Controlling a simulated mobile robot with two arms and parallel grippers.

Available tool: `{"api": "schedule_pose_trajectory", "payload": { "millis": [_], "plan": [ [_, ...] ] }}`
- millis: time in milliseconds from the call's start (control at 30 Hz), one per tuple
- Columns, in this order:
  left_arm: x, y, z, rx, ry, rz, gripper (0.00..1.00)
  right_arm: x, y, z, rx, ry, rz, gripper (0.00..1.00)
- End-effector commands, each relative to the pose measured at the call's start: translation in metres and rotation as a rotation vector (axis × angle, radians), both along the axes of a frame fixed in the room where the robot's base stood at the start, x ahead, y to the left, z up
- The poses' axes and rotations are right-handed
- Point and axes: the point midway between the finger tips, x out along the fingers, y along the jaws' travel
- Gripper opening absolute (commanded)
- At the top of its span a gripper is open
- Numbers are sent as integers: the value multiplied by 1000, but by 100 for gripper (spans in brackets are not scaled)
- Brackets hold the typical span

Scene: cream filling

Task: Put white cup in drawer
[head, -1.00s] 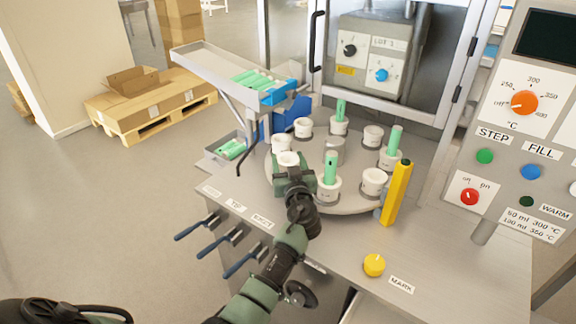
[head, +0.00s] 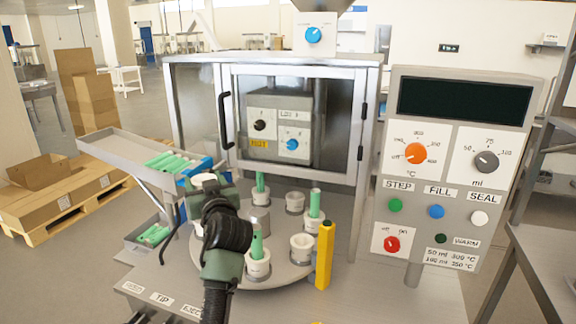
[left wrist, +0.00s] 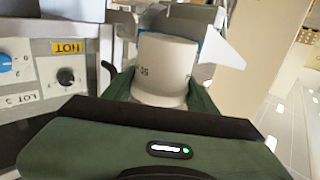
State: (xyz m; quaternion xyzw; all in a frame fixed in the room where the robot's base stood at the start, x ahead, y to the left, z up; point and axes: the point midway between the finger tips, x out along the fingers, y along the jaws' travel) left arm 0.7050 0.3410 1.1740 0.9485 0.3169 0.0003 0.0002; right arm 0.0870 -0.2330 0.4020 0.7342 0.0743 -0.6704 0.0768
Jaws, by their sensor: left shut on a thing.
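The white cup (head: 204,180) is in my left gripper (head: 212,190), above the left side of the turntable in the head view. No drawer can be made out in the current views. My right gripper is not in view.
The round turntable (head: 285,275) carries several other white cups, some holding green tubes (head: 257,240). A yellow post (head: 325,255) stands at its right edge. The control panel (head: 450,160) rises at the right, the glazed cabinet (head: 340,125) behind. A sloped tray (head: 125,148) is at the left.

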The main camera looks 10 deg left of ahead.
Motion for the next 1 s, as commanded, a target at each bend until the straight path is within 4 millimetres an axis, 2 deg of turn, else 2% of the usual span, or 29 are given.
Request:
{"api": "schedule_pose_trajectory", "payload": {
  "millis": [167,367,500,700,867,1000],
  "plan": [
    [-12,-8,-29,0,6,-36,12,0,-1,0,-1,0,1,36],
    [-52,-31,-92,0,11,-145,12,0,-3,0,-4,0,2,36],
    [-91,-52,-130,-1,8,-237,12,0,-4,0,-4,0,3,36],
    [-155,-83,-168,-2,6,-365,12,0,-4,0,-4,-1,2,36],
    [-211,-107,-184,-2,6,-464,12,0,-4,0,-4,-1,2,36],
    [-258,-126,-187,-2,4,-541,12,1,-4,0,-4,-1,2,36]
  ]
}}
